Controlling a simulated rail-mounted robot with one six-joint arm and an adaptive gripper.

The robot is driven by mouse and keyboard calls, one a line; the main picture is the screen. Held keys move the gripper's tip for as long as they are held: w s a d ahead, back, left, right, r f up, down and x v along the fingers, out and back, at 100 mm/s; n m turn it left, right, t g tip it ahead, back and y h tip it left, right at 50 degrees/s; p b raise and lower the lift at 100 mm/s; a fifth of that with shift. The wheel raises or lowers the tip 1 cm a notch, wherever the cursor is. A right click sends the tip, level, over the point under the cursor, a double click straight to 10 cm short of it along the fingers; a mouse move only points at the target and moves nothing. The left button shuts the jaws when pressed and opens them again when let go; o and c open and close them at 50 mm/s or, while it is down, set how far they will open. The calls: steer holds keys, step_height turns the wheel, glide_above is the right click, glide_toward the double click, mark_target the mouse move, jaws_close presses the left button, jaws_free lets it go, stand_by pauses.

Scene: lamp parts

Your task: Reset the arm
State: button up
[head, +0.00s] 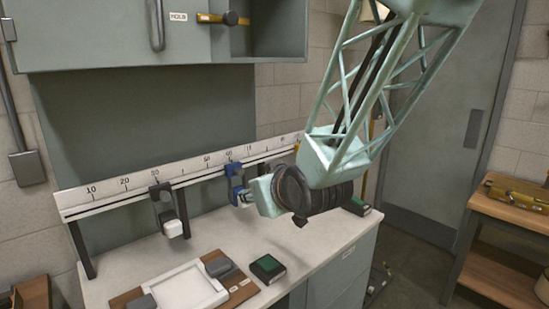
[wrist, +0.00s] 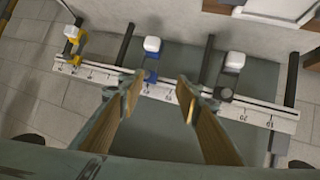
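My arm comes down from the top right in the head view, its lattice link ending in a dark wrist joint over the bench. Beyond the fingertips is the numbered rail (wrist: 180,95), which also shows in the head view (head: 105,195). A blue clamp (wrist: 151,73) sits on the rail beyond the gap, nearer the left finger. It also shows in the head view (head: 235,182), close to my wrist.
A black clamp (head: 163,205) and, in the wrist view, a yellow clamp (wrist: 74,46) are also on the rail. The bench (head: 215,235) holds a white tray (head: 185,290) and a green-topped box (head: 267,268). A wall cabinet (head: 110,35) hangs above; a wooden cart (head: 510,212) stands right.

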steer(key=s+d+r+m+g+h, duration=0.2)
steer(key=s+d+g, duration=0.1)
steer(key=s+d, duration=1)
steer(key=s+d+r+m+g+h, duration=0.25)
steer(key=s+d, duration=0.75)
steer(key=s, duration=0.6)
steer(key=s+d+m+g, duration=0.2)
steer(key=s, duration=1.3)
steer(key=shift+d+f, duration=0.35)
steer(key=shift+f, duration=0.1)
